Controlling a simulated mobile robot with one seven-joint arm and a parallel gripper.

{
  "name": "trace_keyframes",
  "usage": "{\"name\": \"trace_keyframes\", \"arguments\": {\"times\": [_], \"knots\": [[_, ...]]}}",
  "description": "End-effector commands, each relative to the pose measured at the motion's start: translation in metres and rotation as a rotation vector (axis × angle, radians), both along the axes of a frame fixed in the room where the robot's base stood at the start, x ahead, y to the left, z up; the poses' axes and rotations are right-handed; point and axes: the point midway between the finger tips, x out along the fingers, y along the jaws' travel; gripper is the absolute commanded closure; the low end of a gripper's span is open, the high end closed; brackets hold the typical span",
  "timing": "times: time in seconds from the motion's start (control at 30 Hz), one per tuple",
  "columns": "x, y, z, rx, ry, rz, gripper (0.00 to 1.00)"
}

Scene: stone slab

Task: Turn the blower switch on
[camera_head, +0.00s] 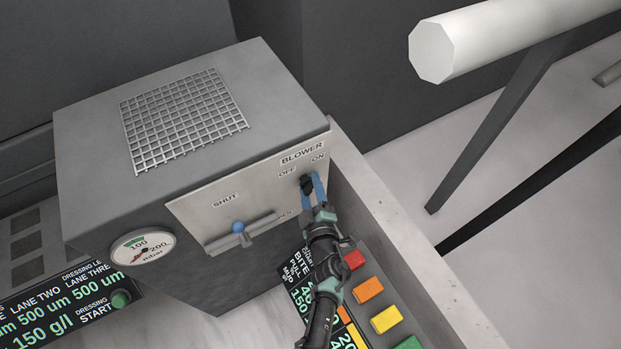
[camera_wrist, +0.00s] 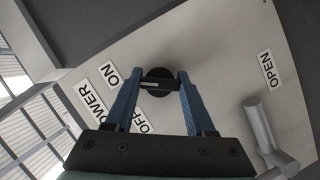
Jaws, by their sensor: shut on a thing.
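The blower switch (camera_head: 306,185) is a dark round knob on the pale front panel (camera_head: 205,212) of a grey box, below the labels BLOWER, OFF and ON. My gripper (camera_head: 314,190) reaches it from below, with blue fingers at the knob. In the wrist view the black knob (camera_wrist: 158,74) sits between the two fingertips of my gripper (camera_wrist: 160,84), which are shut on it. A light mark shows on the knob. The ON label is to its left; the OFF label is partly hidden behind a finger. I cannot tell exactly which label the knob points to.
A pressure gauge (camera_head: 142,247) is further left. Coloured buttons (camera_head: 369,289) lie below right, near my arm. A pale ledge (camera_head: 400,235) runs right of the box.

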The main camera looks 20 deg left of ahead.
Motion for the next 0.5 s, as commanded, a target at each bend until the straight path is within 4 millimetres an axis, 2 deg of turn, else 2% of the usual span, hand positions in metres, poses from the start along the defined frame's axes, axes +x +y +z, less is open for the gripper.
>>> {"name": "trace_keyframes", "arguments": {"times": [0.5], "knots": [[-0.0001,-0.0005,-0.0007,0.07,0.09,-0.001,1.0]]}}
